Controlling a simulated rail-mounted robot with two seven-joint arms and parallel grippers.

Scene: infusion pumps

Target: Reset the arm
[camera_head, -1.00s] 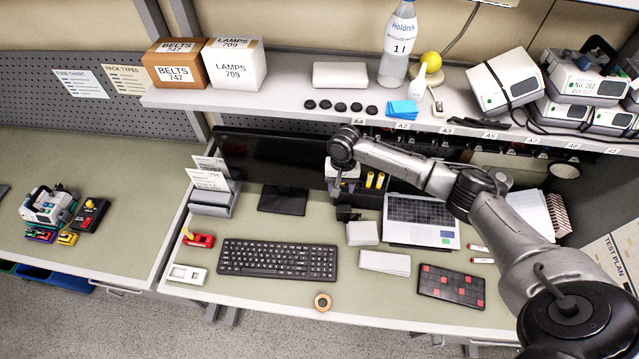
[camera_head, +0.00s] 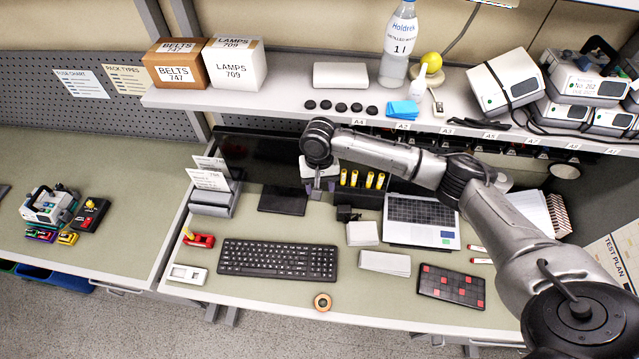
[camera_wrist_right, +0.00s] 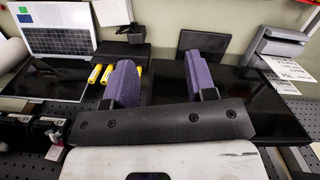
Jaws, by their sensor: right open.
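My right arm reaches in from the right of the head view, its wrist raised in front of the dark monitor (camera_head: 252,150). The right gripper (camera_head: 318,187) hangs below the wrist, small and partly hidden there, above the desk and left of the black holder with yellow-topped items (camera_head: 362,180). In the right wrist view, the two purple-padded fingers (camera_wrist_right: 162,75) stand apart with nothing between them. The dark screen (camera_wrist_right: 235,100) lies behind and around them. My left gripper is in neither view.
A shelf (camera_head: 290,98) with boxes, a bottle (camera_head: 398,45) and pump units (camera_head: 503,80) runs above the desk. An open laptop (camera_head: 421,220), keyboard (camera_head: 277,260), red-and-black pad (camera_head: 451,286) and tape roll (camera_head: 322,302) occupy the desk. The left bench is mostly clear.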

